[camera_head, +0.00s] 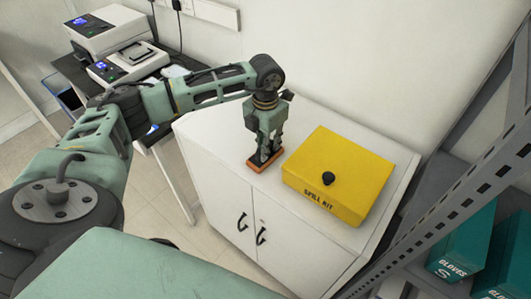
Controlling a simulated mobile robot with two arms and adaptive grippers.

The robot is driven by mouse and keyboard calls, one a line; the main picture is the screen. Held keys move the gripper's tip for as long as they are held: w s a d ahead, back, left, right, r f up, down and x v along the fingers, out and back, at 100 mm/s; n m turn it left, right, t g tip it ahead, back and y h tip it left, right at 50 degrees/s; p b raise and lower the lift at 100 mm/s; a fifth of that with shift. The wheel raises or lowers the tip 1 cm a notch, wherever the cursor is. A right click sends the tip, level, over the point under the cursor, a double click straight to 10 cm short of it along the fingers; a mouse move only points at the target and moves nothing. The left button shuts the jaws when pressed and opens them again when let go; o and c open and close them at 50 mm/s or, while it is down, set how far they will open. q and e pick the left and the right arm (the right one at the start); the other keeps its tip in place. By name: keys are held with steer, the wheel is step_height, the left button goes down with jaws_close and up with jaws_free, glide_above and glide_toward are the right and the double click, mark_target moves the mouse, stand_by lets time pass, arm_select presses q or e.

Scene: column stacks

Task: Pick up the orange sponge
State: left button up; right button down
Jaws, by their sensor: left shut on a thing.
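The orange sponge (256,166) is a small flat block on the top of the white cabinet (222,133), near its front left edge. My left gripper (264,156) points down at it from above, with its fingers closed on the sponge. The fingers hide part of the sponge. I cannot tell whether the sponge touches the cabinet top or is slightly above it. My right gripper is not in view.
A yellow spill kit box (338,174) with a black knob stands on the cabinet just right of my left gripper. A wall is behind. A grey metal shelf (470,165) with teal glove boxes (462,244) is at the right. Lab devices (127,62) stand at the upper left.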

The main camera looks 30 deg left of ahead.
arm_select(q)
jaws_close()
steer(key=shift+r, duration=0.1)
steer(key=shift+r+b, duration=0.35)
steer(key=shift+r, duration=0.2)
step_height(320, 180, up, 3)
steer(key=shift+w+f+b, duration=0.1)
steer(key=shift+f+b, duration=0.05)
steer(key=shift+b, duration=0.5)
steer(key=s+d+r+b, duration=0.2)
steer(key=s+d+r, duration=0.5)
steer(key=d, duration=0.2)
steer(key=shift+s+b, duration=0.3)
